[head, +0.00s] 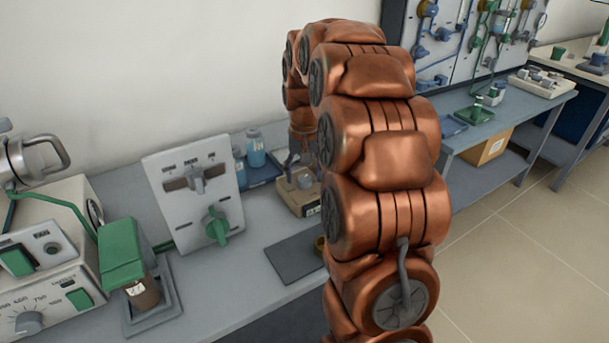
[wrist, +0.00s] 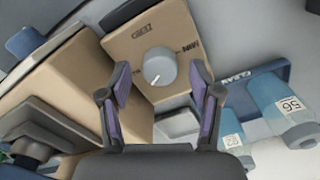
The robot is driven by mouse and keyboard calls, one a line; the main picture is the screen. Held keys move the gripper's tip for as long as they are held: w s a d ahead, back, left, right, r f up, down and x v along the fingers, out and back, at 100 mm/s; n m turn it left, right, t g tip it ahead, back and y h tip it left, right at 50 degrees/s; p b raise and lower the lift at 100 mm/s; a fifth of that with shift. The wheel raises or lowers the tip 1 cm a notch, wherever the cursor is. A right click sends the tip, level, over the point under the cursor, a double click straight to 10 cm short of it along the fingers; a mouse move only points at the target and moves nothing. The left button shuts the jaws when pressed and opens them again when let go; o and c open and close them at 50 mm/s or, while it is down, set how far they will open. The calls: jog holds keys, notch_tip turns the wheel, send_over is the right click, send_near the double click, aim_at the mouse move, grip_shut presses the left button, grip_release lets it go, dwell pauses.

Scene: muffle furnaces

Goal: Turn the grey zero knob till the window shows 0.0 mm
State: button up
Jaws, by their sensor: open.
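A blue tray (wrist: 262,80) marked "CLEAN" holds bottles (wrist: 283,105) close to the right finger. A white panel with a green knob (head: 216,226) stands left of the instrument. A dark mat (head: 290,262) lies in front. Another beige box (wrist: 85,85) is left of the fingers.

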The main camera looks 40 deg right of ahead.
aim_at(304, 178)
notch_tip(304, 178, up, 11)
jog(key=shift+r, duration=0.15)
dwell(0.4)
dwell(0.5)
jog(key=s+a+f+n+g, duration=0.1)
jog(key=s+a+f+n, duration=0.1)
jog(key=s+a, duration=0.45)
jog(key=s+a+f+n+g, duration=0.1)
jog(key=s+a+f, duration=0.2)
jog(key=s+a, duration=0.4)
jog(key=s+a+f+n, duration=0.1)
jog(key=s+a+f, duration=0.2)
jog(key=s, duration=0.3)
jog(key=s+a+f+n+g, duration=0.1)
jog(key=s+a+f, duration=0.1)
jog(key=s, duration=0.4)
jog(key=s+a+f+n, duration=0.1)
jog(key=s+a+f, duration=0.2)
jog(key=s, duration=0.3)
notch_tip(304, 178, up, 17)
jog(key=w+t+p, duration=0.1)
jog(key=p, duration=1.4)
jog(key=shift+d+p, duration=0.25)
jog(key=shift+p, duration=0.05)
jog(key=shift+f, duration=0.1)
